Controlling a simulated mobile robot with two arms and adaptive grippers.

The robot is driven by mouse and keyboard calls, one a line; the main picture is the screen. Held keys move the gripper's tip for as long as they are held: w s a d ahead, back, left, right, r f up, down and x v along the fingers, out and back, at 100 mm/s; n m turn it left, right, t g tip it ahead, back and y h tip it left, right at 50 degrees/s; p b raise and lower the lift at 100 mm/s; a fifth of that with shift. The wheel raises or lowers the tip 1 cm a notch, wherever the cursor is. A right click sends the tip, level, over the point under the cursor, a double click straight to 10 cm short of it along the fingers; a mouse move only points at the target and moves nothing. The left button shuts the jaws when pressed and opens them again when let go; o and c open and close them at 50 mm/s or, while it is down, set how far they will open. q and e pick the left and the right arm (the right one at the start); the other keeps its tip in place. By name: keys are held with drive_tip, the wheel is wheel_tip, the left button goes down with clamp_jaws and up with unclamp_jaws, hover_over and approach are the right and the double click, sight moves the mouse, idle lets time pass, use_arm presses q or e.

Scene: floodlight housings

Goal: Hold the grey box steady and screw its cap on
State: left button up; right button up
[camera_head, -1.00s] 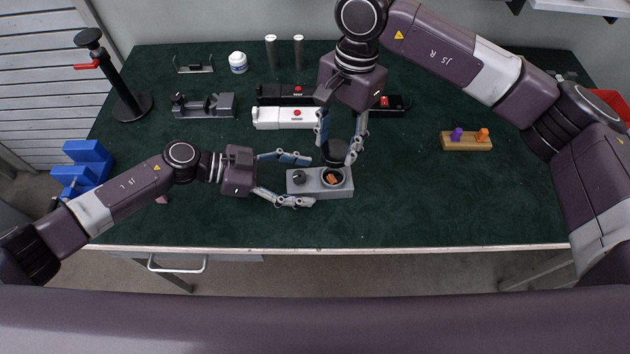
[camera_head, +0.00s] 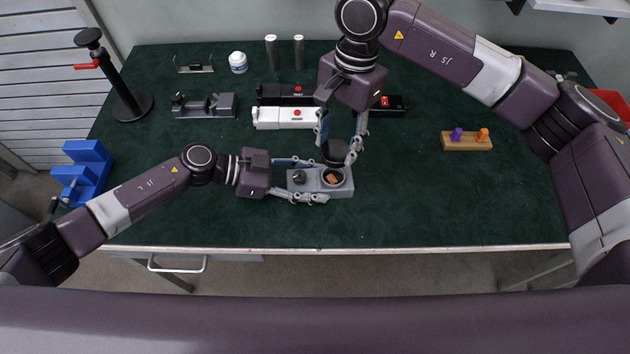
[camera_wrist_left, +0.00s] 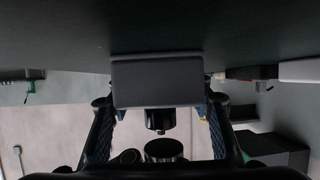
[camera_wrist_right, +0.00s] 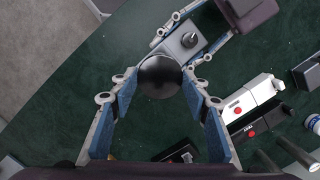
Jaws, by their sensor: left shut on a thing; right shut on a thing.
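The grey box (camera_head: 316,189) lies on the green bench top, with a dark knob on its left part and a round opening (camera_head: 333,178) on its right part. Something orange shows in the opening. My left gripper (camera_head: 318,181) is shut on the box, with fingers along its far and near sides. The box also shows between the fingers in the left wrist view (camera_wrist_left: 157,80). My right gripper (camera_head: 338,151) is shut on the round black cap (camera_wrist_right: 160,76). It holds the cap apart from the box, above and slightly behind the opening in the head view.
A white case (camera_head: 285,118) and a black case (camera_head: 285,94) with red buttons lie behind the grippers. A grey fixture (camera_head: 205,106) and a white jar (camera_head: 238,62) stand further back. A wooden block (camera_head: 466,143) with coloured pegs stands right. The bench front is clear.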

use_arm(q)
drive_tip(key=c, duration=0.6)
drive_tip(key=shift+c, duration=0.2)
use_arm(e)
drive_tip(key=shift+f, duration=2.5)
drive_tip(key=shift+f, duration=0.9)
use_arm(q)
clamp_jaws()
use_arm(e)
drive_tip(key=shift+f, duration=0.55)
